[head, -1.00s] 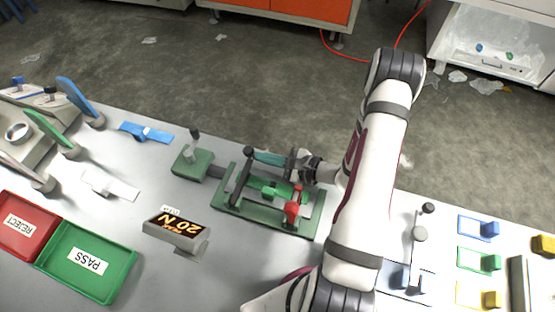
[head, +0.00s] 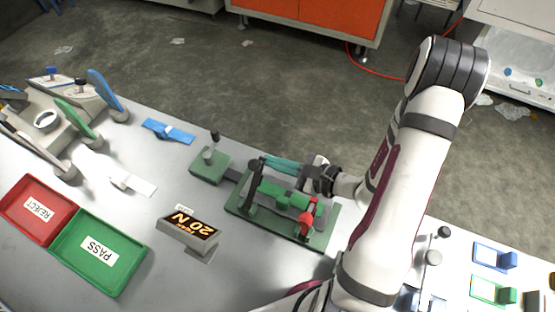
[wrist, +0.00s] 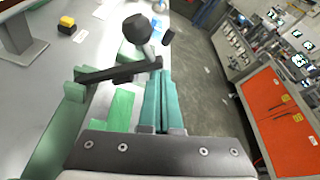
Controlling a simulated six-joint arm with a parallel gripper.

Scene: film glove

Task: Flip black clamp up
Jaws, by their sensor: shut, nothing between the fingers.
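The black clamp (head: 252,188) is a dark lever with a round knob at the left end of the green fixture (head: 234,205). In the wrist view its dark arm (wrist: 118,71) runs across the left part of the picture, with the black knob (wrist: 137,28) near the fingertips. My gripper (head: 268,162) has teal fingers pressed together, pointing left along the fixture's far side, with the tips beside the clamp's knob. The fingers also show in the wrist view (wrist: 160,75). Whether the tips touch the clamp is unclear.
A red handle (head: 306,221) stands at the fixture's right end. A green block with a black-knobbed lever (head: 210,165) sits to its left. A 20 N display (head: 188,231) and red (head: 20,208) and green (head: 70,260) trays lie nearer left. Bare table lies between.

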